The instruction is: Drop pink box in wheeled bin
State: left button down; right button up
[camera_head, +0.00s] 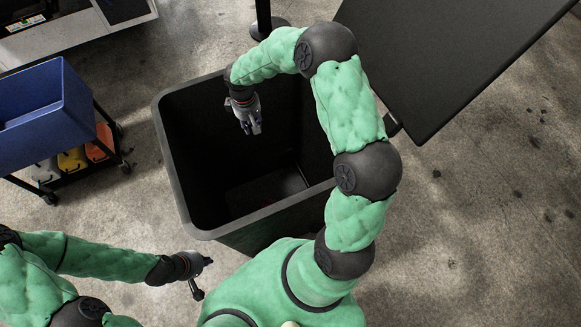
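The wheeled bin (184,198) is a large black open-topped bin in the middle of the head view. My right gripper (252,128) hangs over the bin's opening, pointing down. I see nothing held in it, and its fingertips are too small to tell whether they are apart. My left gripper (203,277) is outside the bin, below its near left corner in the picture. Its fingers are spread and nothing is between them. I see no pink box. The bin's floor is in deep shadow, so what lies there is unclear.
A blue tote (42,112) sits on a wheeled cart at the left, with yellow and orange items on the lower shelf. A black flat surface (450,60) reaches in at upper right. A black post base (270,27) stands behind the bin. Concrete floor is clear at right.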

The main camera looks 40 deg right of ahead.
notch_tip(320, 180, up, 9)
jog(key=shift+a+r, duration=0.2)
jog(key=shift+s+f, duration=0.1)
jog(key=shift+s, duration=0.05)
dwell(0.5)
